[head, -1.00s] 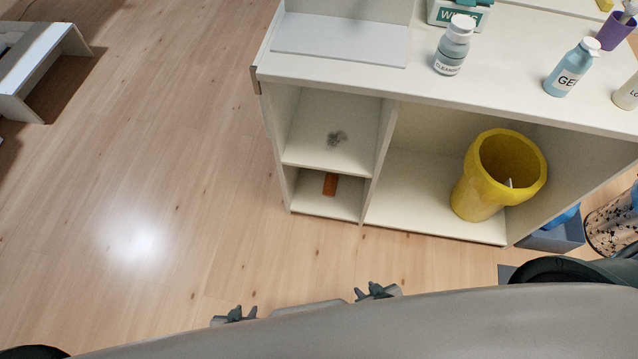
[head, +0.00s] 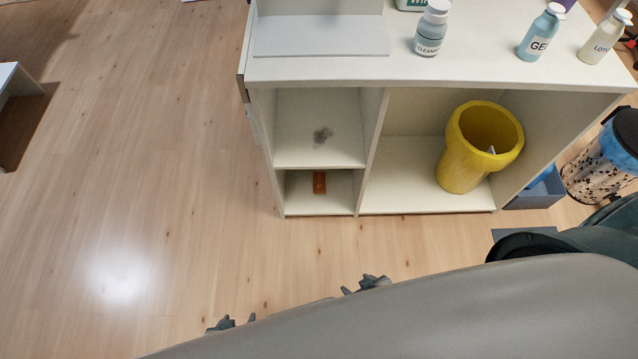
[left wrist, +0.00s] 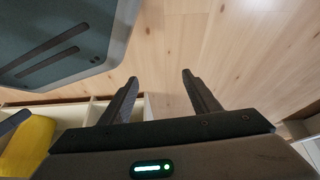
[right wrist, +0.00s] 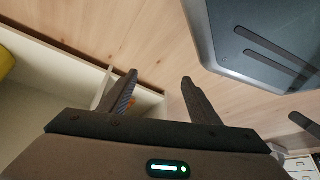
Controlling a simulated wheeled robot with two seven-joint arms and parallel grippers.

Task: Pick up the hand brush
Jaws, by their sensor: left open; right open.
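An orange object (head: 319,182), which may be the hand brush, lies in the lower left compartment of the white cabinet (head: 430,76). It is too small to make out bristles. A bit of orange (right wrist: 133,98) shows behind a finger in the right wrist view. My left gripper (head: 231,323) is open and empty over the floor, in front of the cabinet. My right gripper (head: 366,285) is open and empty, nearer the cabinet but apart from it. The open fingers also show in the left wrist view (left wrist: 155,80) and the right wrist view (right wrist: 158,78).
A grey dusty patch (head: 322,134) is on the shelf above the orange object. A yellow bin (head: 465,170) stands in the right compartment. Bottles, including a cleaner bottle (head: 431,30), stand on top. A speckled bin (head: 594,170) is at right. The wooden floor (head: 130,200) at left is clear.

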